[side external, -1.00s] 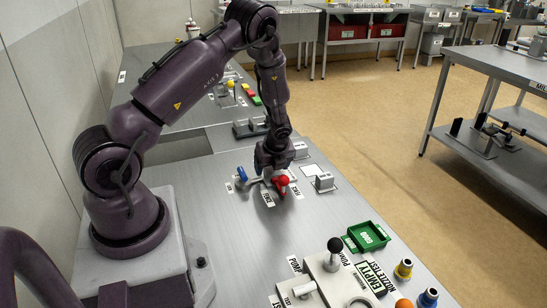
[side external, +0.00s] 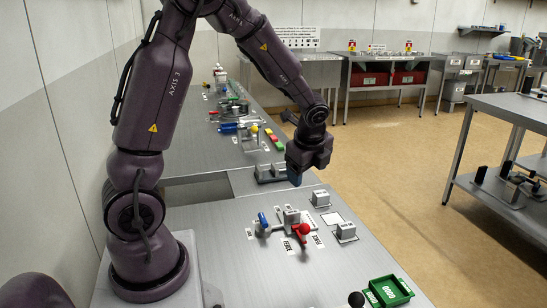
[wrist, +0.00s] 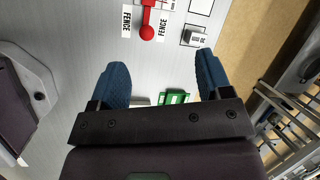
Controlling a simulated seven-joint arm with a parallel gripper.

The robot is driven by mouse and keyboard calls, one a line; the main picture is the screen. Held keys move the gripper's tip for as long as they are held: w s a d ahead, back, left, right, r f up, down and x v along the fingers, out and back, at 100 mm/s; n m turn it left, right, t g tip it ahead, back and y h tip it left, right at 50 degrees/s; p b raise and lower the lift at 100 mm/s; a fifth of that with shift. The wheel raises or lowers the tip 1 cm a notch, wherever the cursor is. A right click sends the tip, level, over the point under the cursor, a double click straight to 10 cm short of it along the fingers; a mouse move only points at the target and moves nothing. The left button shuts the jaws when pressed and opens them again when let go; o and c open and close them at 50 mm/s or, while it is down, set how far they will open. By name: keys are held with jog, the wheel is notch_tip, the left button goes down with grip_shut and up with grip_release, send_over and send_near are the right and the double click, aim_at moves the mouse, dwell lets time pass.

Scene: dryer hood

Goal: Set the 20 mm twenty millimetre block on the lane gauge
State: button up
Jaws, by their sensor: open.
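My gripper (side external: 295,179) is raised above the table, behind the lane gauge in the side view. In the wrist view its blue fingers (wrist: 162,72) are wide apart with nothing between them. The lane gauge (side external: 280,229) has a blue handle (side external: 263,220) and a red-knobbed handle (side external: 303,230). A grey block (side external: 291,216) stands at the gauge between these handles; its label is unreadable, so I cannot confirm it is the 20 mm block. The red knob also shows in the wrist view (wrist: 147,33), between FENCE labels; that block is out of frame there.
Two other grey blocks stand right of the gauge, one behind (side external: 320,198) and one in front (side external: 346,232). An empty outlined square (side external: 333,218) lies between them. A labelled block (wrist: 193,37) shows in the wrist view. A green tray (side external: 388,291) is nearer the camera.

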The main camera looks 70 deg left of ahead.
jog(key=s+d+r+n+t+h, duration=0.4)
jog(key=s+d+r+n, duration=0.9)
jog(key=d, duration=0.4)
jog(key=shift+s+r, duration=0.6)
jog(key=shift+s, duration=0.15)
